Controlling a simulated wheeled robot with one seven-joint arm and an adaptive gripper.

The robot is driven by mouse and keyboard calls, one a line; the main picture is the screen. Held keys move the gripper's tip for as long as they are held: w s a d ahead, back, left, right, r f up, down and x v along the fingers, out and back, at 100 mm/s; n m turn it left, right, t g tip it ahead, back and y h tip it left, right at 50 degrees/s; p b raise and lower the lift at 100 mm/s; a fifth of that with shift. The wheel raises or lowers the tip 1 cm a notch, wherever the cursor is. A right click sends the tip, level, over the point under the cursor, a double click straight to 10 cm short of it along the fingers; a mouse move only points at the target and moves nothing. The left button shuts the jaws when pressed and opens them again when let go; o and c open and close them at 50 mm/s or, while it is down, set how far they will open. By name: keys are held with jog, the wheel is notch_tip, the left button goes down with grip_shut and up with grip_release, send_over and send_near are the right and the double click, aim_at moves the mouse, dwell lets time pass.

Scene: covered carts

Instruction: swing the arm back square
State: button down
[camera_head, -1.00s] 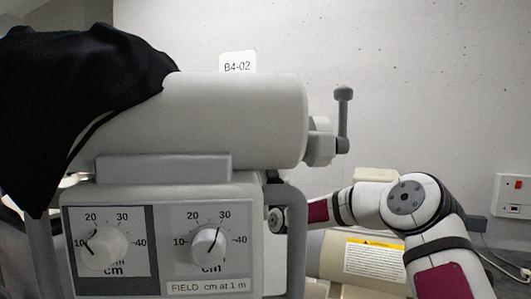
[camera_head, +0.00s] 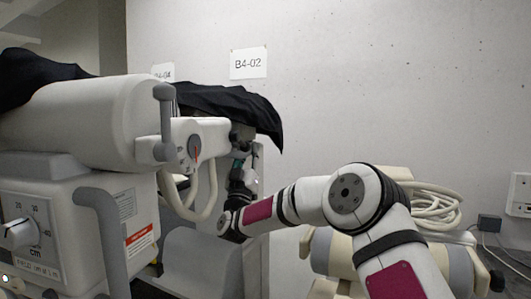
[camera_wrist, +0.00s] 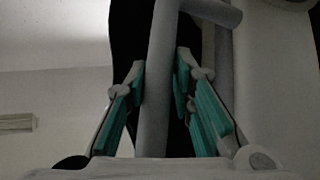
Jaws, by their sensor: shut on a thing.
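The cart's swinging arm carries a pale, thick tube head (camera_head: 85,120) at the left in the head view, above a box with a dial (camera_head: 22,232). A grey crank handle (camera_head: 165,115) stands upright at the tube's right end. My gripper (camera_head: 242,170) is beyond the tube head, beside pale curved handle bars (camera_head: 208,190). In the wrist view, my gripper's teal-padded fingers are closed on a grey bar (camera_wrist: 155,120) that runs upright between them. Which part of the cart this bar belongs to is unclear.
A black cloth (camera_head: 225,100) drapes over the cart behind the tube head, with more at the far left. A wall with a B4-02 sign (camera_head: 248,63) stands behind. A coiled cable (camera_head: 435,207) and wall socket (camera_head: 519,195) are at the right.

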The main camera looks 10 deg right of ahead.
jog(key=shift+a+m+g+h+b, duration=0.35)
jog(key=shift+a+h, duration=0.4)
jog(key=shift+a, duration=0.65)
jog(key=shift+a+m+g+h+b, duration=0.3)
jog(key=shift+a+h, duration=0.45)
jog(key=shift+a, duration=0.6)
jog(key=c, duration=1.7)
grip_release()
jog(key=shift+d, duration=0.1)
jog(key=shift+o, duration=1.3)
jog(key=shift+s+a+n+y, duration=0.1)
jog(key=shift+a+n+y, duration=0.25)
jog(key=shift+a, duration=0.45)
jog(key=shift+d+f, duration=0.1)
jog(key=v, duration=1.1)
jog(key=shift+s+f, duration=0.25)
jog(key=shift+s, duration=0.05)
